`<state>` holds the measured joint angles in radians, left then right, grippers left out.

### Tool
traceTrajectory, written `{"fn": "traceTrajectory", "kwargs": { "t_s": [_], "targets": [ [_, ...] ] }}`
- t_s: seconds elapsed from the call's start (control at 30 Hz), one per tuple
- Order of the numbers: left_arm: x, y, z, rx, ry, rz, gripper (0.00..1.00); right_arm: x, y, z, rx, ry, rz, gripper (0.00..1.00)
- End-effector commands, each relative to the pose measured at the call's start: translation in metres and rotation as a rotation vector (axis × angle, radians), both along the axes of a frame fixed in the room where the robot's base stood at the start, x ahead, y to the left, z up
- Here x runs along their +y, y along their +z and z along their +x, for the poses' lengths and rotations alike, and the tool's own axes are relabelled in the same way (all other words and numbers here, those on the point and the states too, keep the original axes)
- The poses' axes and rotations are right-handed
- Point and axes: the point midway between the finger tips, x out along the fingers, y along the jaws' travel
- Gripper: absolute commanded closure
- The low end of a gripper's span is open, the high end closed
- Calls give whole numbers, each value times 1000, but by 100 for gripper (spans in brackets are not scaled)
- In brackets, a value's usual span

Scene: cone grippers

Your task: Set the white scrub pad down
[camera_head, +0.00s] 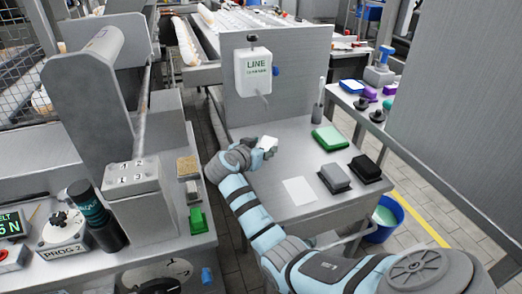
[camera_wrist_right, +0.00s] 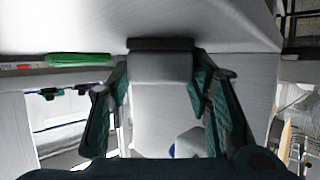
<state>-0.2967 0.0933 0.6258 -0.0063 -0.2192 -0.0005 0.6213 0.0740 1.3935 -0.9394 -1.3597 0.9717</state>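The white scrub pad (camera_head: 267,143) is held at the tip of my right gripper (camera_head: 257,147), above the left part of the grey table (camera_head: 270,182). In the right wrist view the pad (camera_wrist_right: 160,68) sits between the two fingers of the gripper (camera_wrist_right: 160,82), which press on its sides. It has a dark layer along its far edge. A flat white rectangle (camera_head: 299,191) lies on the tabletop, to the lower right of the gripper. My left gripper is not in view.
A grey-topped pad (camera_head: 335,176), a black pad (camera_head: 366,167) and a green pad (camera_head: 330,137) sit on the table's right part. A brush holder (camera_head: 318,113) stands behind. An upright panel (camera_head: 300,75) closes the back. A blue bucket (camera_head: 385,217) stands below right.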

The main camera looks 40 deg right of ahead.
Motion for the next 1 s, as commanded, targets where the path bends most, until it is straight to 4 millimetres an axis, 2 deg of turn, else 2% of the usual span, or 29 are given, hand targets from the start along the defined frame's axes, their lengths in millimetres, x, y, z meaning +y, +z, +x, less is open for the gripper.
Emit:
{"fn": "traceTrajectory", "kwargs": {
  "t_s": [0.07, 0.33, 0.47, 0.57, 0.83, 1.0],
  "targets": [
    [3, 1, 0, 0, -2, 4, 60, 0, 0, 0, 0, 0, 0, 39],
    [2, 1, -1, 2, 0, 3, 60, 0, 1, 0, 0, -1, -1, 39],
    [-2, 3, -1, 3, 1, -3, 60, 7, 4, -2, 0, 2, -1, 39],
    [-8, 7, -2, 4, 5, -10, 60, 20, 11, -8, -2, 2, 1, 39],
    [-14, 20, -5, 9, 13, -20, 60, 78, 38, -37, -3, 3, 5, 39],
    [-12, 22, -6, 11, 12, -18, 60, 98, 46, -47, -1, 1, 1, 39]
  ]
}}
